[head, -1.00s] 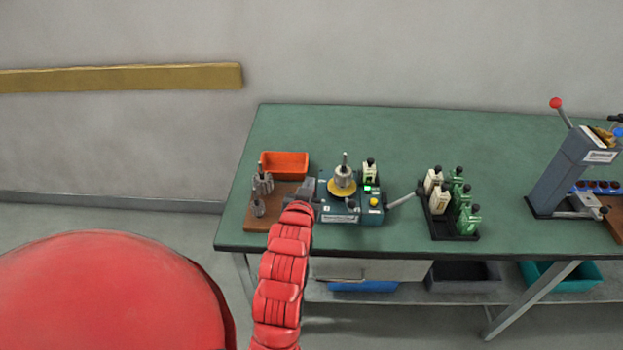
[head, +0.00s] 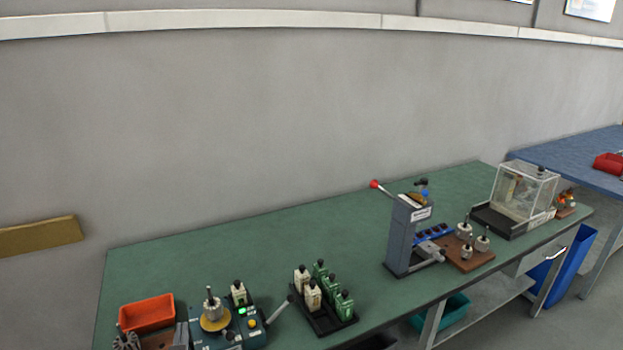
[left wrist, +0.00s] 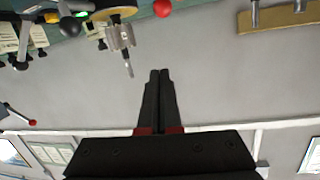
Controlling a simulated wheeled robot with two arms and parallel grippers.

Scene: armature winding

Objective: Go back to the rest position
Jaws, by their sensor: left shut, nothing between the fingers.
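My left gripper (left wrist: 159,75) shows in the left wrist view with its two dark fingers together and nothing between them. In that view, the metal spindle (left wrist: 120,40) of the winding machine is above and left of the fingertips, apart from them in the picture. In the head view, the winding machine (head: 228,335) with its yellow disc (head: 215,318) stands at the bottom left of the green bench, cut by the frame edge. My red left arm is not visible there. My right gripper is in neither view.
The green bench (head: 250,257) carries an orange bin (head: 147,312), a black rack (head: 330,322) with white and green bottles, a grey lever press (head: 405,240) and a clear box (head: 525,188). A blue table (head: 575,155) stands at the right. The bench's back strip is clear.

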